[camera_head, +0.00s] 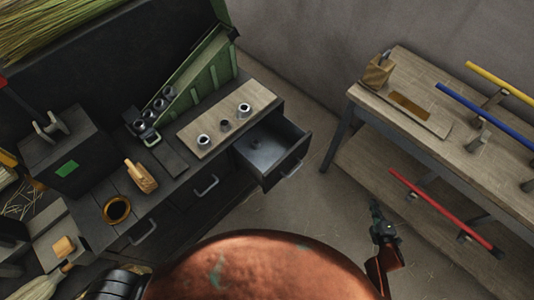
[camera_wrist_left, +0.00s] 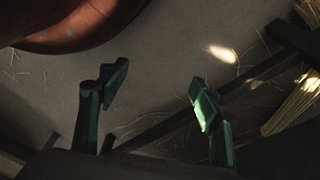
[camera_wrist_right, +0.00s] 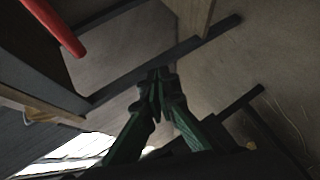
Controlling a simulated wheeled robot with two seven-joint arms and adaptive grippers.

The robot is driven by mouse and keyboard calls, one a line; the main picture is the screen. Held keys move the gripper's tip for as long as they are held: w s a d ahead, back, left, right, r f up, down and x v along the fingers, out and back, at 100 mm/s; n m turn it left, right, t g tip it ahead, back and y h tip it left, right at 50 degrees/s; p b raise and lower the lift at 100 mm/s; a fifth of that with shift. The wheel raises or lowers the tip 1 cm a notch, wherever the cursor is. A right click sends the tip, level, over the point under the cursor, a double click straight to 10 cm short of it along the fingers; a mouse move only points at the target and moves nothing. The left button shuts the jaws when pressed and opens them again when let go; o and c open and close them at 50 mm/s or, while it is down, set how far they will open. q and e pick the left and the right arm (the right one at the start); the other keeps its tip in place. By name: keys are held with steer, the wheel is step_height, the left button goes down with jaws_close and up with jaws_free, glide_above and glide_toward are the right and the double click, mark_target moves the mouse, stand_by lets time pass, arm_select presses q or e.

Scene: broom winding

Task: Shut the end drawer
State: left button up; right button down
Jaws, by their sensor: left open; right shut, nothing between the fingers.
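The end drawer (camera_head: 267,147) stands pulled out at the right end of the dark workbench in the head view. Its inside is dark, with a small round thing in it, and it has a handle on its front. My right gripper (camera_head: 376,208) is to the right of the drawer and apart from it, over the floor. In the right wrist view its fingers (camera_wrist_right: 158,78) are together with nothing between them. My left gripper (camera_wrist_left: 155,85) shows only in its own wrist view, with its fingers spread and empty. The drawer does not show clearly in either wrist view.
A wooden table (camera_head: 440,105) with blue, yellow and red rods stands at the right. A wooden board (camera_head: 228,118) with metal rings lies on the bench above the drawer. A second drawer handle (camera_head: 206,188) shows left of it. Bare floor (camera_head: 318,205) lies between bench and table.

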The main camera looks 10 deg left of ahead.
steer(key=w+a+r+n+t+y+b, duration=0.2)
steer(key=w+a+r+n+y+b, duration=0.1)
steer(key=w+a+r+n+b, duration=0.25)
steer(key=a+r+n+y+b, duration=0.6)
steer(key=a+r+n+b, duration=0.25)
steer(key=n, duration=0.55)
arm_select(q)
steer(key=w+d+r+h+b, duration=0.1)
steer(key=w+d+r+b, duration=0.3)
steer(key=w+b, duration=0.1)
arm_select(e)
steer(key=n+g+y+b, duration=0.2)
steer(key=n+g+y, duration=0.25)
steer(key=n, duration=0.55)
glide_toward(301, 152)
steer(key=shift+h, duration=0.25)
steer(key=x, duration=0.5)
steer(key=shift+a, duration=0.25)
arm_select(q)
steer(key=w+d+f+t+h, duration=0.1)
steer(key=w+d+f+t, duration=0.1)
steer(key=w+d+f, duration=0.1)
steer(key=shift+w+f+n+t, duration=0.3)
steer(key=shift+w+f, duration=0.15)
steer(key=shift+w, duration=0.3)
arm_select(e)
steer(key=shift+w+a+r, duration=0.15)
steer(key=shift+w+a, duration=0.25)
steer(key=shift+a, duration=0.2)
